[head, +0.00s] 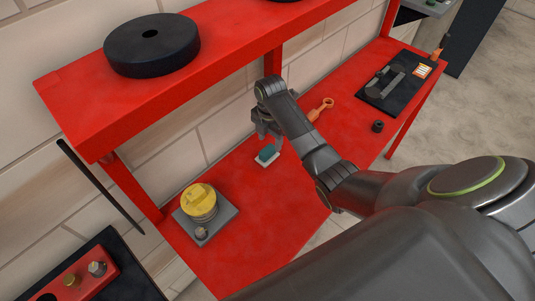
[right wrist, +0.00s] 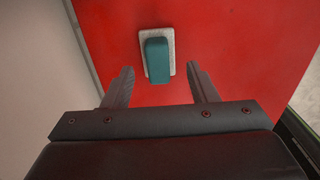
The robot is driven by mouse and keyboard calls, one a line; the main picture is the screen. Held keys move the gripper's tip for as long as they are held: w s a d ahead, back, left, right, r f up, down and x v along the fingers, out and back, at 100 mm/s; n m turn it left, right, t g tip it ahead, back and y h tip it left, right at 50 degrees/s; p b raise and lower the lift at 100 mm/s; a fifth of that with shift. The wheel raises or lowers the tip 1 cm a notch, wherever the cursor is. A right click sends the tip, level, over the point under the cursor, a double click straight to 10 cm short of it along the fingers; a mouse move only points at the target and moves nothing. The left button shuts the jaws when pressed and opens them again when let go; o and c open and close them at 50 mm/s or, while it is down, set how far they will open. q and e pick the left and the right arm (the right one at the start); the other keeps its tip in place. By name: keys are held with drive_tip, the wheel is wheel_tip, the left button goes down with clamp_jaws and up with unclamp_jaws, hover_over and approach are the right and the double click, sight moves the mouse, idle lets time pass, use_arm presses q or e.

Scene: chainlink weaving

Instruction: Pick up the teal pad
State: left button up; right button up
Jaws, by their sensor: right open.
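The teal pad (head: 267,152) sits on a small pale base on the red bench, just below my right gripper (head: 266,134). In the right wrist view the teal pad (right wrist: 157,60) stands on its light grey base (right wrist: 143,44), ahead of and between the two fingers. My right gripper (right wrist: 160,87) is open, and the fingers are apart from the pad with nothing between their tips. My left gripper is not in view.
A yellow round part (head: 199,201) sits on a grey plate (head: 223,215) to the left. An orange-handled tool (head: 321,108) and a small black ring (head: 377,126) lie to the right. A red shelf (head: 190,79) with a black disc (head: 152,46) overhangs the back.

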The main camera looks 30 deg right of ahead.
sight(268, 149)
drive_tip(key=shift+a+f+p, duration=0.25)
drive_tip(key=shift+f+p, duration=0.1)
drive_tip(key=shift+f, duration=1.1)
drive_tip(key=shift+a+f+p, duration=0.2)
drive_tip(key=shift+f+p, duration=0.1)
drive_tip(key=shift+f, duration=1.1)
drive_tip(key=c, duration=0.7)
drive_tip(key=shift+r, duration=0.1)
wheel_tip(268, 149, up, 10)
drive_tip(key=shift+f+b, duration=0.1)
drive_tip(key=shift+b, duration=0.55)
